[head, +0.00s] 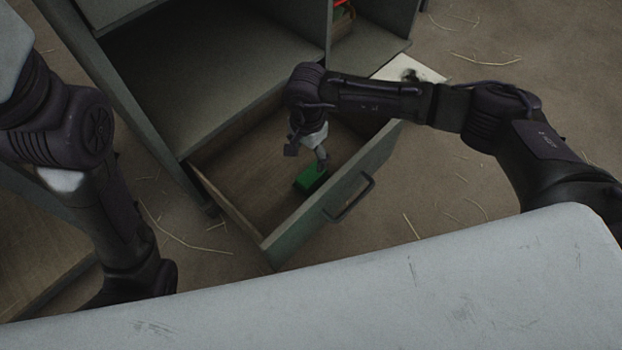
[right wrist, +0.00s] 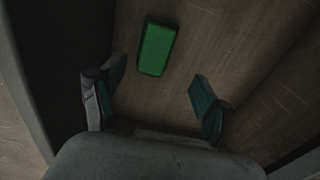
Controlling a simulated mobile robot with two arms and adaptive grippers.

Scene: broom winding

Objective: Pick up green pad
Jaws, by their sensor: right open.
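The green pad (head: 311,179) lies flat on the floor of the open drawer (head: 232,194), near the drawer's front panel. In the right wrist view the green pad (right wrist: 157,47) is a small rounded block, ahead of and between the two fingers. My right gripper (head: 306,153) reaches down into the drawer from above, close to the pad. In the right wrist view my right gripper (right wrist: 158,88) is open and empty, with the pad just beyond its fingertips and apart from them. My left arm hangs at the left of the head view, and its gripper is out of sight.
The drawer's front panel carries a dark handle (head: 350,198). The drawer walls stand close around my right gripper. An open grey cabinet (head: 207,60) rises behind the drawer. A pale board (head: 410,68) lies to its right. Straw is scattered over the brown floor (head: 440,200).

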